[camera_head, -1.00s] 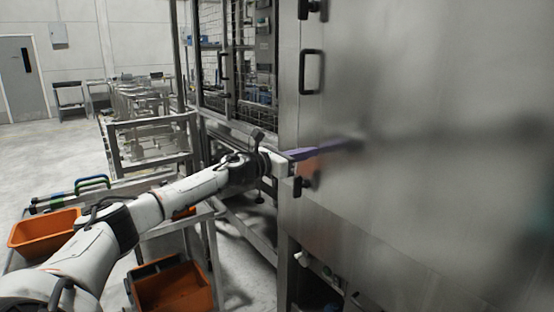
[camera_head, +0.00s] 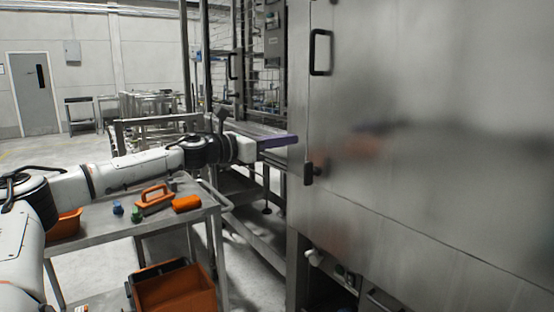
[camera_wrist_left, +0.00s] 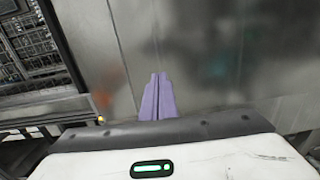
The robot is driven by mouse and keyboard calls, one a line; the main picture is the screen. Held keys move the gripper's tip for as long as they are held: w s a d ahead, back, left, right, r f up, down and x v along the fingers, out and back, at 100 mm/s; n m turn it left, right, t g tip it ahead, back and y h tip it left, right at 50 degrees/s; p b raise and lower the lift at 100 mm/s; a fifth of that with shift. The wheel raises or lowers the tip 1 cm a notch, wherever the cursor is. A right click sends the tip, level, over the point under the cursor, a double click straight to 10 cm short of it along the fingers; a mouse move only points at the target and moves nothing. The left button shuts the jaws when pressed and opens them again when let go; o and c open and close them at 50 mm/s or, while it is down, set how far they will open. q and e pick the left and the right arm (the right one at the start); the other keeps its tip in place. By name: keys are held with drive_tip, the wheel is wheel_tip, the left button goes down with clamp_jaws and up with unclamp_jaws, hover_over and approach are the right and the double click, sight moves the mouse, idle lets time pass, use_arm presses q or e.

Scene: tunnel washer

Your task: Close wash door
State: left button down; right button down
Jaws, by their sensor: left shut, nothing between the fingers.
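The wash door (camera_head: 420,120) is a large brushed steel panel filling the right of the head view. It has a black vertical handle (camera_head: 320,52) near its upper left edge and a dark latch (camera_head: 312,172) lower on the same edge. The door lies flush along the machine front as far as I can see. My left gripper (camera_head: 290,139) has purple fingers, closed together and empty, just left of the door's edge. In the left wrist view the purple fingers (camera_wrist_left: 158,98) point at a blurred steel surface; whether they touch it I cannot tell. My right gripper is not in view.
A steel cart (camera_head: 150,228) with an orange brush (camera_head: 155,197) and an orange bin (camera_head: 62,226) stands below my left arm. Another orange bin (camera_head: 175,290) sits lower. A conveyor frame (camera_head: 245,185) is left of the machine. Floor is open at far left.

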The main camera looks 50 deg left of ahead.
use_arm(q)
drive_tip(key=s+b, duration=0.2)
drive_tip(key=b, duration=0.1)
drive_tip(key=shift+s+b, duration=0.35)
drive_tip(key=shift+s, duration=0.05)
drive_tip(key=shift+d+f, duration=0.1)
